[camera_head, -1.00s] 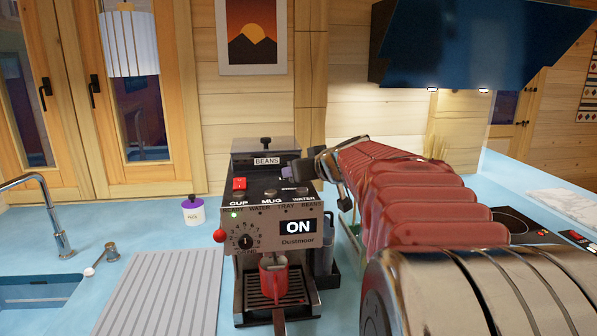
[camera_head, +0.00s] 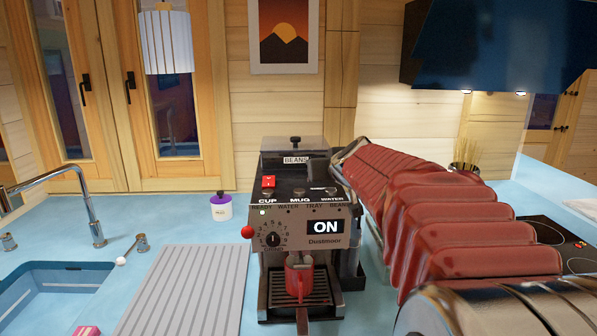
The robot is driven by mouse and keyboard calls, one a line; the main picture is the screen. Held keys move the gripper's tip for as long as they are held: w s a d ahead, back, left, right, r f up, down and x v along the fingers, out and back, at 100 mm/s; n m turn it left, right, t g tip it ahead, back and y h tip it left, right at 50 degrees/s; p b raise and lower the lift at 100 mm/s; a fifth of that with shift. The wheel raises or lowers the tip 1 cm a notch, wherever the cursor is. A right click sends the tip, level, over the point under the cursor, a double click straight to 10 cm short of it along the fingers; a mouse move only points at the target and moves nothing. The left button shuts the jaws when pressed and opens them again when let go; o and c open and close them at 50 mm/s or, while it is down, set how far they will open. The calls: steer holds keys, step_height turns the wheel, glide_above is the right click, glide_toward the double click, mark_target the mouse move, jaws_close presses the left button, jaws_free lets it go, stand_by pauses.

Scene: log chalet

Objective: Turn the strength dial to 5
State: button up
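The coffee machine (camera_head: 340,262) stands on the blue counter, its display reading ON. Its black dial (camera_head: 273,240) is low on the left of the front panel, ringed by small numbers. A pale mark on the dial looks roughly upright, but the number it meets is too small to read. My red-sleeved arm comes in from the right. My gripper (camera_head: 318,172) is a small dark shape at the arm's far end, above the machine's top right, up and right of the dial and apart from it. Its fingers are not clear.
A red mug (camera_head: 300,278) stands on the drip tray under the spout. A red ball-ended lever (camera_head: 247,232) sticks out left of the dial. A ribbed draining board (camera_head: 185,290) and sink (camera_head: 50,300) lie left. A small white jar (camera_head: 221,207) stands behind.

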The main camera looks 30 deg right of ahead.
stand_by(0.3)
steer(key=o, duration=1)
steer(key=shift+o, duration=0.2)
steer(key=v, duration=1.3)
steer(key=shift+s, duration=0.3)
steer(key=shift+a+r, duration=0.1)
steer(key=shift+r, duration=0.05)
